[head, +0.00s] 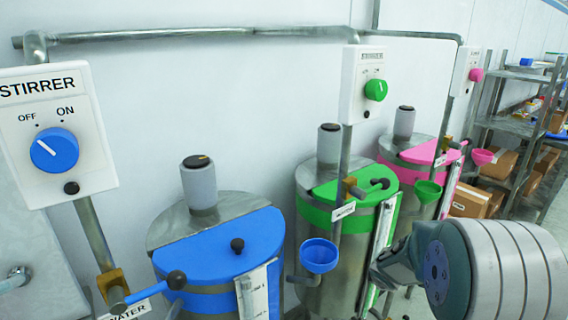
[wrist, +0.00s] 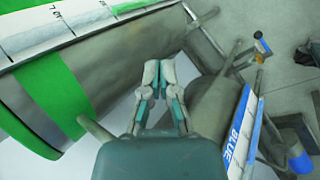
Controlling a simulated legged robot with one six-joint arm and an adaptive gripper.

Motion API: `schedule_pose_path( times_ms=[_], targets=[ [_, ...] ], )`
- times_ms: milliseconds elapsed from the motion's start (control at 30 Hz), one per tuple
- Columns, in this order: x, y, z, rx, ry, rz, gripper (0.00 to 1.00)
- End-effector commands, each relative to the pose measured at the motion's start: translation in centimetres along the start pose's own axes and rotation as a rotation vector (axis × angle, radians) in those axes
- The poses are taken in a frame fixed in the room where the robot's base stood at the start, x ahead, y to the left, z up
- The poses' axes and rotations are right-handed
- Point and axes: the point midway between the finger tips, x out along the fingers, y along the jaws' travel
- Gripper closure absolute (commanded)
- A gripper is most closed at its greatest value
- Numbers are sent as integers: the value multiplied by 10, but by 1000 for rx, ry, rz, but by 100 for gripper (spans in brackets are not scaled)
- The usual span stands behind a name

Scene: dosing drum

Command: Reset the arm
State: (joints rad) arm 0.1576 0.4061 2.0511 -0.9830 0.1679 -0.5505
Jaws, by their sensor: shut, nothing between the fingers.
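My gripper (wrist: 158,72) shows at the middle of the wrist view, its two grey-and-teal fingers close together with nothing between them. In the head view my arm (head: 480,270) reaches in from the lower right, in front of the green-topped drum (head: 345,190) and the pink-topped drum (head: 410,155). My fingertips cannot be made out clearly in the head view. In the wrist view a green-banded drum (wrist: 45,95) with a white scale strip lies left of the fingers, and they look apart from it.
Control boxes with blue, green and pink knobs hang on the wall. A shelf (head: 510,125) with cardboard boxes stands at the far right.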

Motion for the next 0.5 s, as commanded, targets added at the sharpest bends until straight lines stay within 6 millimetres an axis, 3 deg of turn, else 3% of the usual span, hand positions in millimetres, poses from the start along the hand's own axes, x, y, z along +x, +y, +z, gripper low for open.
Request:
schedule_pose_path(
  times_ms=[33, 233, 500],
  targets=[
    [-23, 6, 2, 64, -15, 15, 100],
    [-99, 6, 12, 335, -61, 36, 100],
    [-191, -22, 17, 697, -64, 22, 100]
  ],
)
